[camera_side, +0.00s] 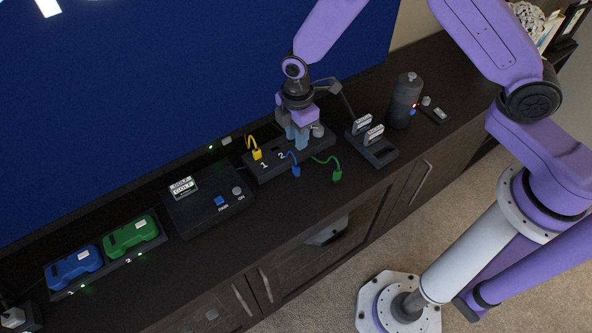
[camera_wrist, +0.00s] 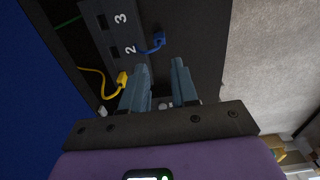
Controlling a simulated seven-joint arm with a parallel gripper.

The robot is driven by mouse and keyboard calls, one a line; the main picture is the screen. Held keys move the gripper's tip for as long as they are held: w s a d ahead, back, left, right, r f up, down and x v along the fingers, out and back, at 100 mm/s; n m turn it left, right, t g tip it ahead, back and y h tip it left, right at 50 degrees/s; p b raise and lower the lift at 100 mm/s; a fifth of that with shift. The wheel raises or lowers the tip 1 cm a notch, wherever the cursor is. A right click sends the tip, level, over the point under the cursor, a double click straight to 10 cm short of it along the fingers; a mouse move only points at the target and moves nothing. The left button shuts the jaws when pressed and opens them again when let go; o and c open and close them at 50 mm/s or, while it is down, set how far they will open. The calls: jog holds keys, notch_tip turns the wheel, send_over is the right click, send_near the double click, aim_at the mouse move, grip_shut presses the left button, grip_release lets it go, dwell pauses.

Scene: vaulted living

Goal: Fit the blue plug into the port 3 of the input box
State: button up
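The blue plug (camera_side: 296,171) lies on the dark cabinet top in front of the input box (camera_side: 262,171), with its short blue cable curving back toward the box. In the wrist view the blue plug (camera_wrist: 158,40) lies beside the box, near the label 2. The port 3 slot (camera_wrist: 102,22) looks empty in the wrist view; my gripper hides that part of the box in the side view. A yellow plug (camera_side: 256,154) sits at port 1. My gripper (camera_side: 297,140) points down over the box. Its fingers (camera_wrist: 160,66) are apart with nothing held, and the blue plug is beyond their tips.
A green plug (camera_side: 337,175) lies right of the blue one. A black holder (camera_side: 383,152) with upright cartridges and a dark bottle (camera_side: 404,100) stand to the right. A console (camera_side: 208,210) stands left, with blue and green controllers beyond it. The screen (camera_side: 130,90) rises behind.

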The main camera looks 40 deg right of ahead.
aim_at(296, 166)
notch_tip(296, 166, down, 14)
jog(key=shift+r, duration=0.2)
dwell(0.5)
grip_shut()
